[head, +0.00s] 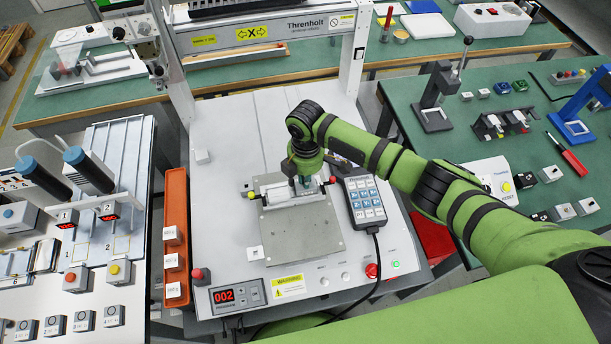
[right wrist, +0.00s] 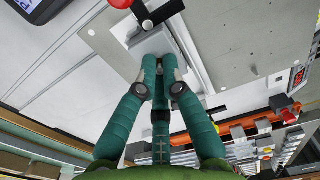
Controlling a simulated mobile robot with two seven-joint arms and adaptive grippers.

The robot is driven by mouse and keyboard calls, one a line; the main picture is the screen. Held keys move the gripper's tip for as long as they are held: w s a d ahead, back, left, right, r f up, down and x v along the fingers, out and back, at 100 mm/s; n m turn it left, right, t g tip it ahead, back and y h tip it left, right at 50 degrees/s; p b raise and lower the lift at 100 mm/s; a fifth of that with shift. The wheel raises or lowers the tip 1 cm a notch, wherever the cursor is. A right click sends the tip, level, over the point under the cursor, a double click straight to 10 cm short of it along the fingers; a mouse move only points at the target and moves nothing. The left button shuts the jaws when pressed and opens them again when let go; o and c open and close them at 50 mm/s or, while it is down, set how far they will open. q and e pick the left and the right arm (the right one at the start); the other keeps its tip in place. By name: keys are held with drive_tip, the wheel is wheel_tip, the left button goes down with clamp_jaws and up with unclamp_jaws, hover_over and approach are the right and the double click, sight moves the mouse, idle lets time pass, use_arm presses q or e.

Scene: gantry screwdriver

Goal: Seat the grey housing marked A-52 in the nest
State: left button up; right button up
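The nest (head: 276,197) is a light grey fixture on the square grey plate (head: 301,240) of the gantry station, with a yellow knob at its left end and a red knob at its right end. My right gripper (head: 305,184) points down at it from above. In the right wrist view my right gripper's fingertips (right wrist: 159,62) are close together over a grey block (right wrist: 152,42). I cannot tell whether this block is the housing or part of the nest, or whether the fingers clasp it. No A-52 mark is readable. My left gripper is not in view.
A keypad pendant (head: 364,201) lies close right of the nest. An orange bin (head: 176,211) with labelled pieces stands at the left. The gantry beam (head: 262,33) crosses behind. A counter reading 002 (head: 224,296) and a red button (head: 371,270) sit at the front.

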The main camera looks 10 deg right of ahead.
drive_tip(key=o, duration=0.5)
wheel_tip(320, 180, up, 12)
idle(0.4)
idle(0.4)
